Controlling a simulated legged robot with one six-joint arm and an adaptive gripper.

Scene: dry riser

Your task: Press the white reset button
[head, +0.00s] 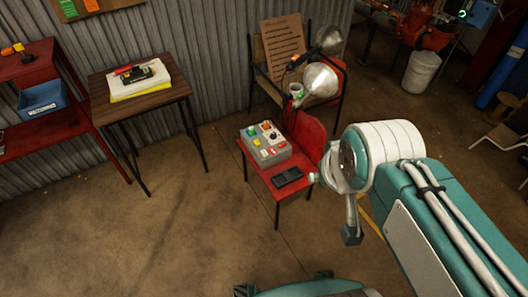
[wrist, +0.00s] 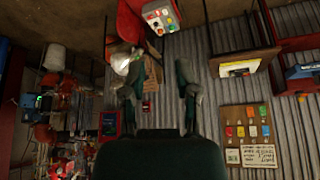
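The box also shows in the wrist view (wrist: 160,17), upside down at the top edge, beyond my fingertips. My gripper (wrist: 158,92) is open and empty, its two dark fingers well apart. It is clear of the box. In the head view the fingers are not clearly seen.
A dark phone-like item (head: 288,177) lies in front of the box. A wooden table (head: 140,92) with a yellow-and-white stack and a red shelf (head: 40,130) stand left. The floor in front is clear.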

